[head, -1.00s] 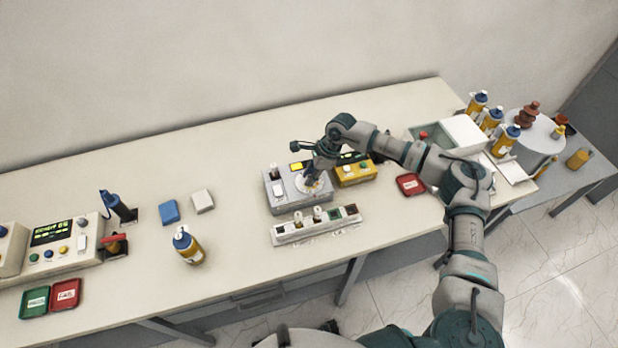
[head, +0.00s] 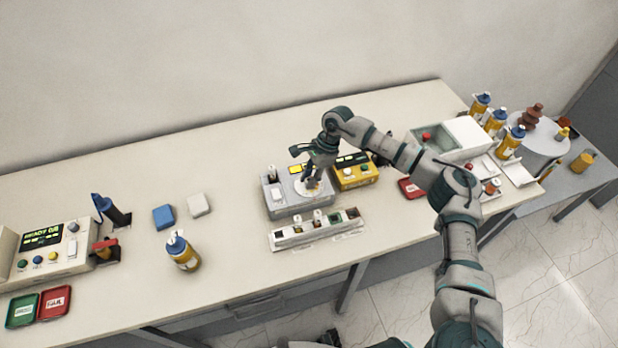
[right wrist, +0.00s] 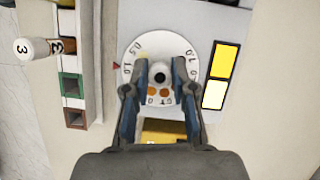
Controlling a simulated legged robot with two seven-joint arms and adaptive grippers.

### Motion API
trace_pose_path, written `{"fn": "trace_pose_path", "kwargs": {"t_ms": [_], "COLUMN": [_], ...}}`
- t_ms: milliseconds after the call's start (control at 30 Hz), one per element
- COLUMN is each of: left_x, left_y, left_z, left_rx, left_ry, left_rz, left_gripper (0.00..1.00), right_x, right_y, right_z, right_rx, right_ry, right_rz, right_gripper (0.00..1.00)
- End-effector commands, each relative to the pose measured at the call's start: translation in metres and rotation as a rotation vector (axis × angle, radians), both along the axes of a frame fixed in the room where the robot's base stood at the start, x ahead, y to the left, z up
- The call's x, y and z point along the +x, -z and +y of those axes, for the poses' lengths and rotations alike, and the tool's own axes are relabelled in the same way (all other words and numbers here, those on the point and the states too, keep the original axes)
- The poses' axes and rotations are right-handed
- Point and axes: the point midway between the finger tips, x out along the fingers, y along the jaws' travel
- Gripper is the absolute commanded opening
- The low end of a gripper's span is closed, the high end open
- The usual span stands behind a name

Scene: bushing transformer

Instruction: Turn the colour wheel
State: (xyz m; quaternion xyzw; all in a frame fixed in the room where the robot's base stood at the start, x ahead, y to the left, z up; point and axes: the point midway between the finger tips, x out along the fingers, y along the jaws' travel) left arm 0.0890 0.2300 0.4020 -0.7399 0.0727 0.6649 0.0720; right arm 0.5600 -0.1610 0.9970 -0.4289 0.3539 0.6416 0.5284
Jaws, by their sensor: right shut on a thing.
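The colour wheel is a white numbered disc (right wrist: 178,45) on a grey box (head: 280,206) at the middle of the bench. Two orange spots show on the disc between my fingers, and a small red pointer (right wrist: 116,66) sits beside its rim. My right gripper (right wrist: 160,72) reaches down over the wheel, its two fingers shut on the dark centre knob (right wrist: 160,76). In the head view the right gripper (head: 312,182) hides part of the wheel (head: 326,188).
A yellow box (head: 355,178) stands close right of the grey box. A white rack (head: 312,231) with small pieces lies just in front. Several bottles stand at the far right; another bottle (head: 183,252) stands left. The bench between is mostly clear.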

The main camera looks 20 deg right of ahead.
Motion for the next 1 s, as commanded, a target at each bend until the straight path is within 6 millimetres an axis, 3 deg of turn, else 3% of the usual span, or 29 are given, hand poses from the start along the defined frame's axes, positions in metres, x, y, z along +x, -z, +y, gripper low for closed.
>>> {"fn": "trace_pose_path", "kwargs": {"t_ms": [100,133,200,600,1000], "left_x": [0.0,0.0,0.0,0.0,0.0], "left_y": [0.001,0.001,0.001,0.0,0.0], "left_z": [0.0,0.0,0.0,0.001,0.0], "left_rx": [0.0,0.0,0.0,0.001,0.0], "left_ry": [0.0,0.0,0.0,0.001,0.0], "left_rz": [0.001,0.001,0.001,-0.002,-0.002], "left_gripper": [0.4,0.4,0.4,0.4,0.4], "right_x": [0.0,0.0,0.0,0.0,0.008], "right_y": [0.003,0.003,0.003,-0.007,-0.08], "right_z": [-0.003,-0.003,-0.003,-0.003,-0.036], "right_rx": [-0.009,-0.009,-0.008,-0.003,-0.003], "right_ry": [0.004,0.005,0.004,0.002,0.004], "right_rz": [0.002,0.003,0.002,-0.003,-0.001], "right_gripper": [0.0,0.33,0.5,0.5,0.5]}}
